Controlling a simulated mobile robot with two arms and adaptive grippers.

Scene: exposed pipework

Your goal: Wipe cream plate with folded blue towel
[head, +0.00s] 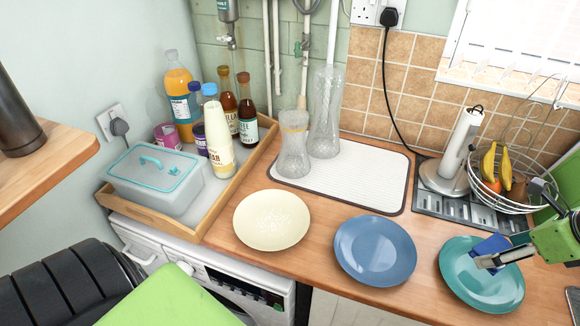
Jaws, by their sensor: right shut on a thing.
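The cream plate (271,220) lies on the wooden counter in the middle of the head view, with small pale specks on its surface. The folded blue towel (489,246) is at the right, over the teal plate, and partly hidden by my right gripper. My right gripper (484,263) is shut on the towel. I cannot tell whether the towel touches the teal plate. The blue plate lies between the cream plate and my right gripper. My left gripper is not in view.
The blue plate (375,250) and teal plate (482,290) lie along the counter's front edge. A white drying mat (365,180) with two glass vases stands behind. A wooden tray (212,222) holds bottles and a lidded box. A wire fruit basket (480,195) stands at right.

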